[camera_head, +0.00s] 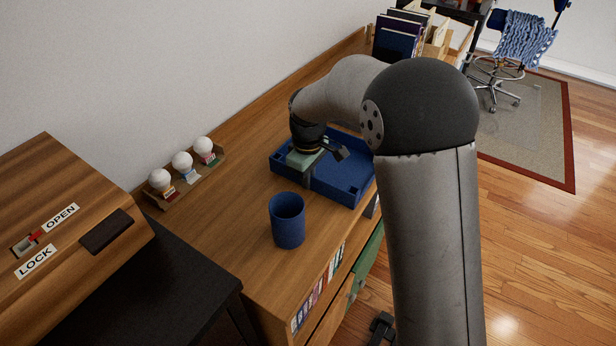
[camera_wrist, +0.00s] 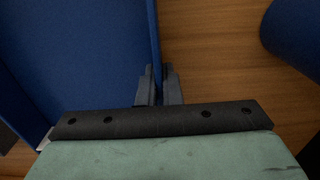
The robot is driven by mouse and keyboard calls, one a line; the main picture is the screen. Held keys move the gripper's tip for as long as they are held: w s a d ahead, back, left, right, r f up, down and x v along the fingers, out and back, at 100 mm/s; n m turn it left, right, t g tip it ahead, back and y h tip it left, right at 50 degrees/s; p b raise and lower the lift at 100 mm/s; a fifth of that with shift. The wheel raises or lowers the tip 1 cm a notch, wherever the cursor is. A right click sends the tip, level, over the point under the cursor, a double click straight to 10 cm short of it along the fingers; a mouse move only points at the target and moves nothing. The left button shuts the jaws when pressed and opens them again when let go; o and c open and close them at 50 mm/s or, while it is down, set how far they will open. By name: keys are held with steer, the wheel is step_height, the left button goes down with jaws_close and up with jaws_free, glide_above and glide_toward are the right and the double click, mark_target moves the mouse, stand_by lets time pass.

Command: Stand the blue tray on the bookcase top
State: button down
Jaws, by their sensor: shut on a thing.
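The blue tray (camera_head: 343,178) lies flat at the middle of the wooden bookcase top (camera_head: 225,225), close to its front edge. I cannot tell whether it touches the wood or is slightly above it. My gripper (camera_head: 308,180) is shut on the tray's near wall from above. In the wrist view, the fingers (camera_wrist: 160,85) pinch that thin wall, with the tray floor (camera_wrist: 75,55) to the left and bare wood to the right. My arm hides part of the tray's right side.
A blue cup (camera_head: 287,222) stands on the bookcase top near the tray. A rack with white bulbs (camera_head: 183,165) is along the wall. Books and boxes (camera_head: 400,40) fill the far end. A wooden box with a latch (camera_head: 70,215) is at left.

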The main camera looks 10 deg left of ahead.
steer(key=c, duration=1.6)
jaws_free()
step_height(320, 180, up, 12)
steer(key=s+d+m, duration=0.7)
steer(key=s+d, duration=0.6)
steer(key=d, duration=0.1)
steer(key=s+d+f+m, duration=0.2)
steer(key=s+d+f, duration=0.1)
steer(key=s, duration=0.4)
steer(key=s+d+f+m, duration=0.3)
steer(key=s, duration=0.4)
steer(key=shift+d+m, duration=0.3)
steer(key=shift+f, duration=0.1)
